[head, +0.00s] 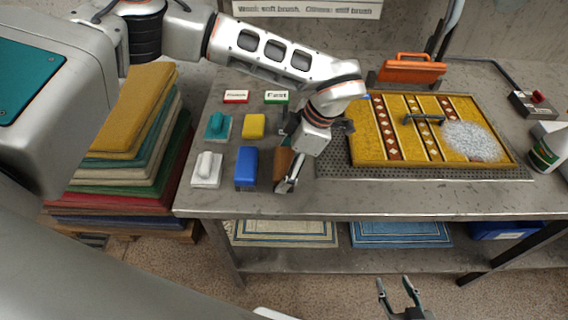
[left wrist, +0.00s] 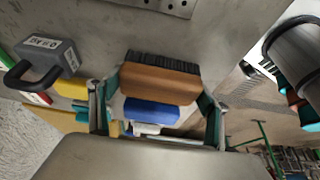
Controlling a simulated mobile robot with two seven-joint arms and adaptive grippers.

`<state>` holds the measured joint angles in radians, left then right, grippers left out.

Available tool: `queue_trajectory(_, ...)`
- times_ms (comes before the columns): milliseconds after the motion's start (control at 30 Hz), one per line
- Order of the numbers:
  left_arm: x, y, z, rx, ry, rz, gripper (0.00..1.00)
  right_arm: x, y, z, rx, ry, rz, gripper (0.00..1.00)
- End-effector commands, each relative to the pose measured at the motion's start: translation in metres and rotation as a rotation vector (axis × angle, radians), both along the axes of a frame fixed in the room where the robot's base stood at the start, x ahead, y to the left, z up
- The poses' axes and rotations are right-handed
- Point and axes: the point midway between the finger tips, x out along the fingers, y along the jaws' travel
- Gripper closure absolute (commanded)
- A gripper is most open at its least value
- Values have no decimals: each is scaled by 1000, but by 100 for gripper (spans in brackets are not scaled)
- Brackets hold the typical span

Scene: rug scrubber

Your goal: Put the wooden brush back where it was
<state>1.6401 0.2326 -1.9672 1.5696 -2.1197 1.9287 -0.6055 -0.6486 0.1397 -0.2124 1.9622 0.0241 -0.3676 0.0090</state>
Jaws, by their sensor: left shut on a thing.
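The wooden brush (head: 283,162) is brown with dark bristles. It is at the right end of the group of brushes and blocks on the metal table, partly hidden by my left gripper (head: 290,184). In the left wrist view the brush (left wrist: 160,82) sits between the two fingers of my left gripper (left wrist: 156,108), which is shut on it. Whether its bristles touch the table cannot be told. My right gripper (head: 400,296) is open and empty, low in front of the table.
Beside the brush are a blue block (head: 246,168), a yellow block (head: 254,126), a teal brush (head: 217,126) and a white brush (head: 207,169). A yellow patterned rug (head: 375,140) with foam lies right. Stacked rugs (head: 130,150) stand left. A grey weight (left wrist: 45,57) is near.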

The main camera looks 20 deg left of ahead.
Motion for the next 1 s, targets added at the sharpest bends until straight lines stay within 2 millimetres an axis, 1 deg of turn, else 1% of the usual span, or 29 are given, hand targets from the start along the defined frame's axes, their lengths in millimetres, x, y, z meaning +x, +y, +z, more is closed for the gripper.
queue_trajectory(33, 0, 0, -2, 0, 0, 0, 43, 0, 0, -1, 0, 0, 0, 60)
queue_trajectory(67, 0, 0, -3, 0, 0, 0, 21, 0, 0, -1, 0, 0, 0, 60)
queue_trajectory(100, 0, 0, -2, 0, 0, 0, 11, 0, 0, -1, 0, 0, 0, 60)
queue_trajectory(133, 0, 0, -2, 0, 0, 0, 7, 0, 0, -1, 0, 0, 0, 60)
queue_trajectory(433, 0, 0, -2, 0, 0, 0, 7, 0, 0, -1, 0, 0, 0, 60)
queue_trajectory(567, 1, -1, 4, 0, -1, 1, 7, 0, 0, 0, 0, 0, 0, 60)
queue_trajectory(667, 3, -5, 14, 0, -4, -1, 7, 0, 0, -1, 0, 0, 0, 60)
queue_trajectory(1000, 10, -31, 77, 0, -5, 0, 7, -1, 0, -8, 0, 3, 0, 60)
